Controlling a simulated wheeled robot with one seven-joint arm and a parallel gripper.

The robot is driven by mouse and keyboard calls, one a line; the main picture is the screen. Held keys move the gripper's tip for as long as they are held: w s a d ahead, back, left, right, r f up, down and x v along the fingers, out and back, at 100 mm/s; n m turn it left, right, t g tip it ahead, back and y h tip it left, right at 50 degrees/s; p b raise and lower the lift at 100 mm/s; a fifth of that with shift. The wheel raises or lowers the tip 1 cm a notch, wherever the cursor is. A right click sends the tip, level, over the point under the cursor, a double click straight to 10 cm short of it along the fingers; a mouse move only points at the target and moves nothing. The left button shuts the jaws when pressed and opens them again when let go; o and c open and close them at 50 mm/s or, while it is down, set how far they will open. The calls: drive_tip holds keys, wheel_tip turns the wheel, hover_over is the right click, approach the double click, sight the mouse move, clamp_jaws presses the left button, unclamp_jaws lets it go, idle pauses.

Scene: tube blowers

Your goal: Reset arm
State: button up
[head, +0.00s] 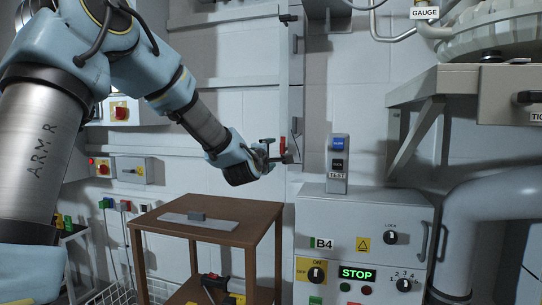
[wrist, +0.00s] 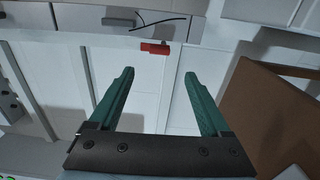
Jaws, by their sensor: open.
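My gripper (head: 281,153) is at the end of my arm, in the middle of the head view, held in the air above and right of the brown wooden table. In the wrist view its two green fingers (wrist: 156,98) are spread apart with nothing between them. Beyond the fingertips, a red piece (wrist: 155,48) shows against the white wall panels. In the head view my arm reaches in from the left, bent at the elbow, with its forearm sloping down to the right.
The brown table (head: 150,220) carries a flat grey plate with a small block. Right of it stands a white B4 control cabinet (head: 375,220) with a TEST box (head: 338,165) on top. A grey shelf (head: 440,82) juts out upper right, above a thick pipe (head: 490,195).

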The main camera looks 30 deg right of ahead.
idle(0.3)
drive_tip(key=a+f+m+g+y, duration=0.1)
drive_tip(key=a+f+m+y, duration=0.1)
drive_tip(key=a+f, duration=0.2)
drive_tip(key=a+f+m+g+y, duration=0.1)
drive_tip(key=a+f+m+y, duration=0.1)
drive_tip(key=a+f, duration=0.3)
drive_tip(key=a+f+m+g+y, duration=0.2)
drive_tip(key=a+f, duration=0.3)
drive_tip(key=a, duration=0.4)
drive_tip(key=shift+s+a, duration=0.2)
drive_tip(key=shift+s, duration=0.2)
drive_tip(key=s+a+f+m+g+y, duration=0.25)
drive_tip(key=s+a+f+g, duration=0.2)
drive_tip(key=s+a, duration=0.65)
drive_tip(key=s+a+f+m+g+y, duration=0.3)
drive_tip(key=s+a+f, duration=0.35)
drive_tip(key=a, duration=0.75)
wheel_tip(320, 180, up, 19)
drive_tip(key=s+p, duration=0.1)
drive_tip(key=p, duration=1.7)
drive_tip(key=shift+s+a+f+n, duration=0.15)
drive_tip(key=shift+s+a+n, duration=0.2)
drive_tip(key=shift+s+a, duration=0.1)
